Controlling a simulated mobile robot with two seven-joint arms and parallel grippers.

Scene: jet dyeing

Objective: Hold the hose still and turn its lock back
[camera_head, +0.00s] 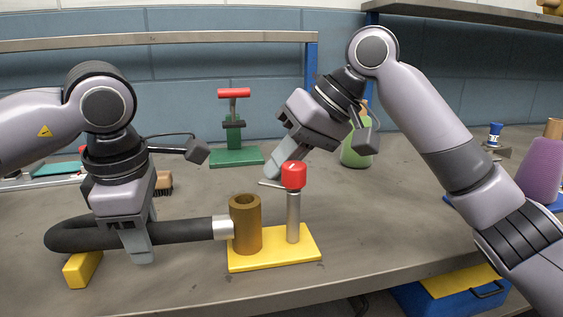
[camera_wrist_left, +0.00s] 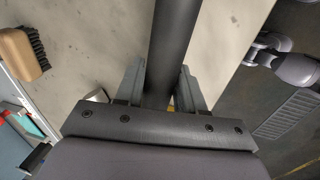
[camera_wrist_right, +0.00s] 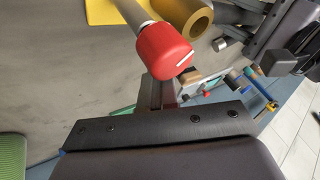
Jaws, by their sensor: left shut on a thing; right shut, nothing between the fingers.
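The black hose (camera_head: 182,232) lies across the bench with its silver end (camera_head: 223,228) against the brown cylinder (camera_head: 246,225) on the yellow base (camera_head: 275,249). My left gripper (camera_head: 138,250) is shut around the hose, which also shows in the left wrist view (camera_wrist_left: 172,45). A grey post with a red knob (camera_head: 293,176) stands on the same base, right of the cylinder. My right gripper (camera_head: 272,178) is shut and empty, just behind and left of the red knob. In the right wrist view the red knob (camera_wrist_right: 165,52) bears a white mark and sits by the fingertips; contact is unclear.
A green stand with a red T-handle (camera_head: 234,130) is at the back, and a green bottle (camera_head: 356,150) is behind my right arm. A brush (camera_head: 164,183) lies behind my left gripper. A yellow block (camera_head: 82,269) is under the hose's bend. A purple cone (camera_head: 541,170) stands far right.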

